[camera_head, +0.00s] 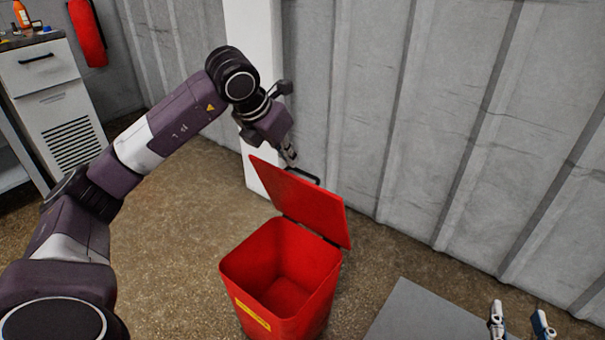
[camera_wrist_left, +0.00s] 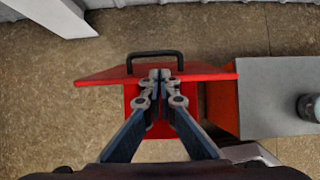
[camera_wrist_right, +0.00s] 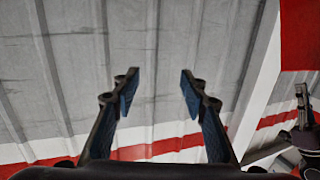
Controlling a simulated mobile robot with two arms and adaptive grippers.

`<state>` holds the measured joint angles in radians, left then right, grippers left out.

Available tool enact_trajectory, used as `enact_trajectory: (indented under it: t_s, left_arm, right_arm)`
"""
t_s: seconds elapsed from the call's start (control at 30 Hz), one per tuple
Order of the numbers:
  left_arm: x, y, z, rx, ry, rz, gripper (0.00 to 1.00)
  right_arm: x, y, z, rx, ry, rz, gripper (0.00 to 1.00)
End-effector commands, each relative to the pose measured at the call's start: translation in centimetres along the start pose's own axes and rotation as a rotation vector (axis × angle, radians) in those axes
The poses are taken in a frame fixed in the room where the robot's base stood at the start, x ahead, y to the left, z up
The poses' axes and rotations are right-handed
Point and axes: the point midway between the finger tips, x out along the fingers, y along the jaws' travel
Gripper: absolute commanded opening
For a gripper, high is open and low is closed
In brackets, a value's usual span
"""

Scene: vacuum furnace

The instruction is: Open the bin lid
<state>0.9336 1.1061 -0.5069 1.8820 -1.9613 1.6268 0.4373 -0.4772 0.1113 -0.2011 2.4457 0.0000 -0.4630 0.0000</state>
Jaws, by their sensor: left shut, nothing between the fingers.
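A red bin (camera_head: 280,275) with a yellow label stands on the floor, and I can see into its empty inside. Its red lid (camera_head: 305,205) is raised and tilted back from the opening, hinged on the right rim. A black handle (camera_head: 303,177) is on the lid's upper edge; it also shows in the left wrist view (camera_wrist_left: 155,54). My left gripper (camera_head: 290,155) is shut and empty at the lid's upper edge, close to the handle; contact cannot be told. My right gripper (camera_head: 520,325) is open and empty at the lower right; its spread fingers show in the right wrist view (camera_wrist_right: 155,88).
A grey flat surface (camera_head: 405,315) lies just right of the bin. A corrugated wall (camera_head: 430,110) and a white post (camera_head: 255,90) stand behind. A white cabinet (camera_head: 55,95) and a red extinguisher (camera_head: 88,32) are at the far left. Floor left of the bin is clear.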

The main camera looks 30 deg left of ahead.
Motion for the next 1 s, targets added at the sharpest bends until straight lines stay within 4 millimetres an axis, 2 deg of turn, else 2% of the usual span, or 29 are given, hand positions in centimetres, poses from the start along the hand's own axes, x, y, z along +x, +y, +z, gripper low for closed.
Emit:
enact_trajectory:
  t_s: [0.03, 0.2, 0.4, 0.5, 0.7, 1.0]
  left_arm:
    - [1.1, -0.1, -0.2, 0.000, 0.003, -0.002, 0.00]
    - [3.8, -0.1, -0.2, -0.002, 0.003, -0.002, 0.00]
    - [6.3, -0.1, -0.1, -0.001, 0.002, -0.003, 0.00]
    - [7.0, -0.1, -0.1, 0.000, 0.002, -0.004, 0.00]
    - [7.6, -0.1, -0.1, 0.000, 0.000, -0.002, 0.00]
    - [7.6, -0.1, 0.0, 0.000, 0.001, -0.002, 0.00]
  right_arm:
    - [0.1, -0.1, -0.8, 0.001, 0.047, -0.003, 0.40]
    - [0.0, -0.6, -4.5, 0.004, 0.216, -0.012, 0.40]
    - [-0.9, -1.0, -8.0, 0.009, 0.380, -0.021, 0.40]
    - [-1.3, -1.1, -9.1, 0.011, 0.433, -0.024, 0.40]
    - [-1.7, -1.2, -10.1, 0.013, 0.479, -0.026, 0.40]
    - [-1.7, -1.2, -10.2, 0.013, 0.479, -0.026, 0.40]
